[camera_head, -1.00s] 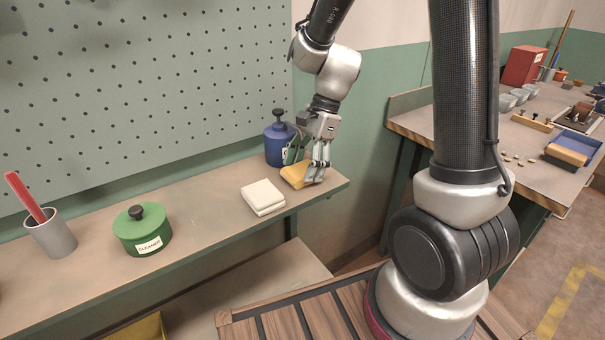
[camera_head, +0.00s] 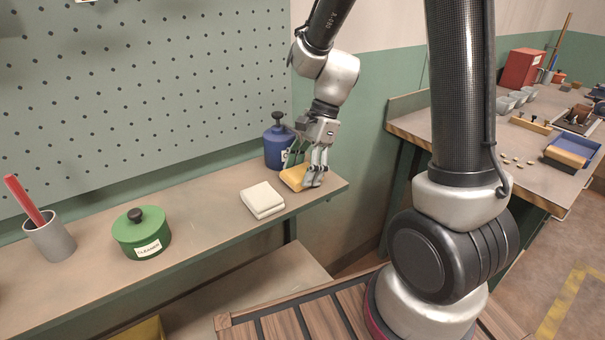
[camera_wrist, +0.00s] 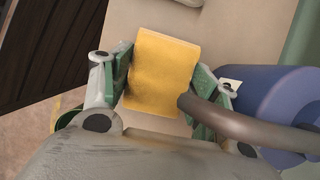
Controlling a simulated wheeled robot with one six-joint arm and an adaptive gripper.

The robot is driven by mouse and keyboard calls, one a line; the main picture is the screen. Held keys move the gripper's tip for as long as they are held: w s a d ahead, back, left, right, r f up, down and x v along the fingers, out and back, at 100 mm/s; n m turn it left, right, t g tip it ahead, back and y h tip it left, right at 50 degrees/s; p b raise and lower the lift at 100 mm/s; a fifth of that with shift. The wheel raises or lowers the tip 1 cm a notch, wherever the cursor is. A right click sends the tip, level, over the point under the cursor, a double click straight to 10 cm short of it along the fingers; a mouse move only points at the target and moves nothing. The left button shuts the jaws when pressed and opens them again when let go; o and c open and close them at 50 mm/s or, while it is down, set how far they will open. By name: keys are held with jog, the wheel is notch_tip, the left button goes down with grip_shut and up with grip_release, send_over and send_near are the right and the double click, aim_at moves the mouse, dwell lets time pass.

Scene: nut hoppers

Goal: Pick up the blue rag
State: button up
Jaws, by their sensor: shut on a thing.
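No blue rag shows in either view. My gripper (camera_head: 314,178) points down at the right end of the wall shelf. It is shut on a folded yellow cloth (camera_head: 292,178), which lies on or just above the shelf; I cannot tell which. In the wrist view the yellow cloth (camera_wrist: 163,62) sits between the two green-padded fingers. A folded white cloth (camera_head: 262,200) lies on the shelf to the left of my gripper.
A blue pump bottle (camera_head: 275,152) stands close behind my gripper. A green lidded tin (camera_head: 142,236) and a grey cup (camera_head: 52,238) with a red stick stand further left on the shelf (camera_head: 205,220). A second bench (camera_head: 455,140) stands at right.

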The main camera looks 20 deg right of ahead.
jog(key=shift+r, duration=0.1)
jog(key=shift+r, duration=0.25)
jog(key=shift+v, duration=0.8)
jog(key=w+d, duration=0.2)
jog(key=d, duration=0.6)
jog(key=w+d, duration=0.2)
jog(key=d, duration=0.6)
jog(key=shift+w+d, duration=0.25)
jog(key=shift+d, duration=0.15)
jog(key=shift+f, duration=0.15)
jog(key=shift+o, duration=1.3)
jog(key=shift+c, duration=0.4)
